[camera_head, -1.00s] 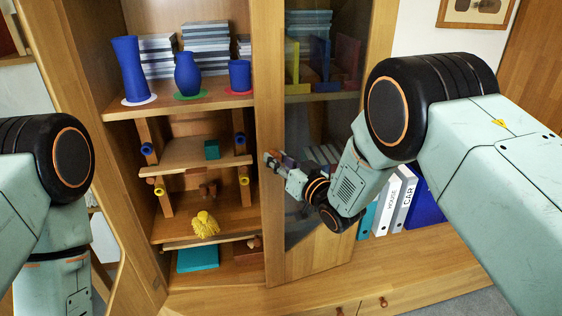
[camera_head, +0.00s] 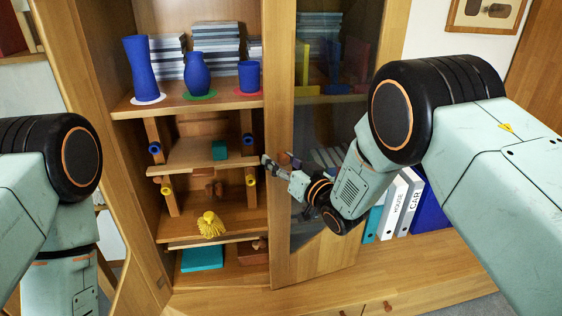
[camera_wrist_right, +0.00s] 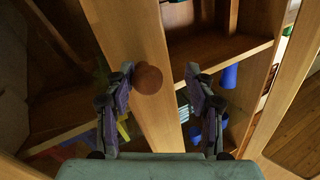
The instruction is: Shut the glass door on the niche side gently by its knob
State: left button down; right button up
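The glass door (camera_head: 278,215), a wooden frame around a dark pane, stands ajar in the middle of the head view, beside the open niche (camera_head: 187,103). Its round brown knob (camera_wrist_right: 148,79) shows in the right wrist view, on the pale frame strip. My right gripper (camera_head: 274,160) is at the door frame's left edge. In the wrist view (camera_wrist_right: 160,74) its fingers are apart, the knob between them and closer to the left finger; contact is unclear. In the head view the knob is not clear. My left arm shows at the left, its gripper out of frame.
The niche shelves hold blue vases (camera_head: 197,73), stacked books (camera_head: 216,39), a yellow figure (camera_head: 210,224) and a teal block (camera_head: 203,257). Binders (camera_head: 394,205) stand right of the door, behind my right arm. A drawer ledge (camera_head: 225,300) runs below.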

jog(key=shift+d, duration=0.15)
jog(key=shift+s, duration=0.1)
jog(key=v, duration=1.2)
jog(key=shift+f, duration=0.1)
